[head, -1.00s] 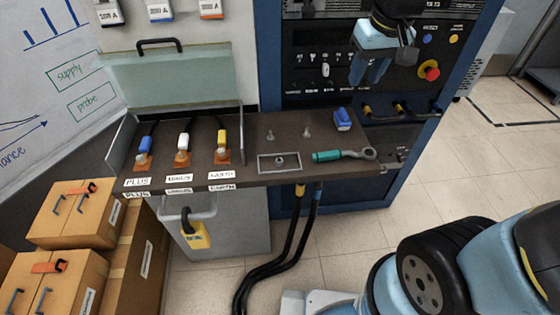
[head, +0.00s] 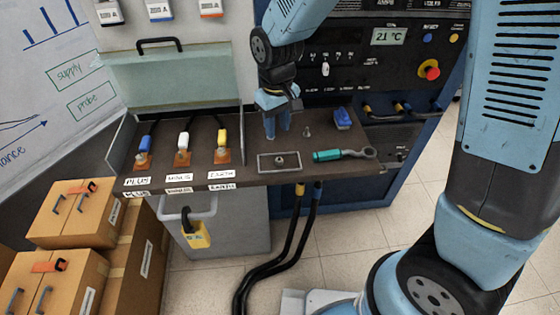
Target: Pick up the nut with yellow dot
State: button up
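My gripper (head: 277,130) points down over the dark bench, with its fingertips at the spot of the left small metal piece, which they hide. Whether the fingers are shut on that piece or open around it cannot be told. A second small metal piece (head: 307,131) stands just to the right, clear of the fingers. A small nut-like metal piece (head: 280,160) sits in a shallow rectangular tray (head: 262,168) in front of my gripper. No yellow dot can be made out on any of these pieces.
A teal-handled wrench (head: 340,155) lies right of the tray. A blue block (head: 342,119) stands behind it. Blue, white and yellow plugs on orange bases (head: 222,156) are at the left, by a raised clear cover (head: 175,75). The control panel (head: 400,70) rises behind the bench.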

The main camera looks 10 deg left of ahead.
aim_at(278, 158)
notch_tip(278, 158, down, 11)
jog(key=shift+d+f, duration=0.1)
jog(key=shift+f, duration=0.05)
dwell(0.5)
jog(key=shift+c, duration=0.4)
grip_shut()
